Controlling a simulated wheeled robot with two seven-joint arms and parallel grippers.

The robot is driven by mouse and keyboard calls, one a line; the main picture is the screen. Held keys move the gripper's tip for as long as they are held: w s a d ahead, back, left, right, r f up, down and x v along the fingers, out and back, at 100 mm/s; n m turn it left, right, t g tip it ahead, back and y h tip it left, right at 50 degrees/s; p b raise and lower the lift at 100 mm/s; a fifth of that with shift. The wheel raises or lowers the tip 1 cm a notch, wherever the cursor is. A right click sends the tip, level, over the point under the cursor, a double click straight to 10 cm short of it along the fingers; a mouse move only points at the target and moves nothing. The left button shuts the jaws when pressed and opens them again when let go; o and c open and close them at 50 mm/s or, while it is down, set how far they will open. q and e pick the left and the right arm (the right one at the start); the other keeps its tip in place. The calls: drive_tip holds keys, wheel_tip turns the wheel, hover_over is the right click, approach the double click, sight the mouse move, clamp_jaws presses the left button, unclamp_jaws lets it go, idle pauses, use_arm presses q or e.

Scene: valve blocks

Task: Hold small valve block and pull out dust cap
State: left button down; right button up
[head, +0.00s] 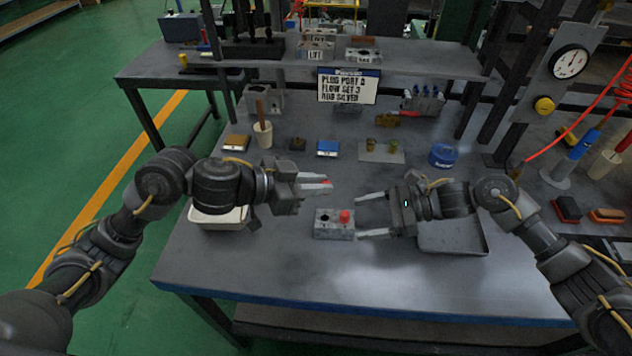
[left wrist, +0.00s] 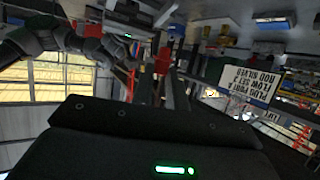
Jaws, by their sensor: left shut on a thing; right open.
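The small valve block (head: 325,229) is a grey metal block on the bench in the middle of the head view. A red cap (head: 345,216) sits on its right part, and a dark hole shows on its left part. My left gripper (head: 327,184) is shut on another red dust cap (left wrist: 162,62), held above and behind the block, apart from it. My right gripper (head: 358,215) is open, its fingertips pointing left at the block's right end. I cannot tell whether they touch it.
A grey tray (head: 455,248) lies under my right arm and a white bin (head: 218,220) under my left. A sign (head: 348,87), small blocks, a plate with fittings (head: 381,155) and a blue tub (head: 443,155) stand behind. The bench front is clear.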

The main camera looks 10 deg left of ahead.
drive_tip(key=v, duration=0.6)
drive_tip(key=shift+d+r, duration=0.1)
drive_tip(key=shift+d, duration=0.15)
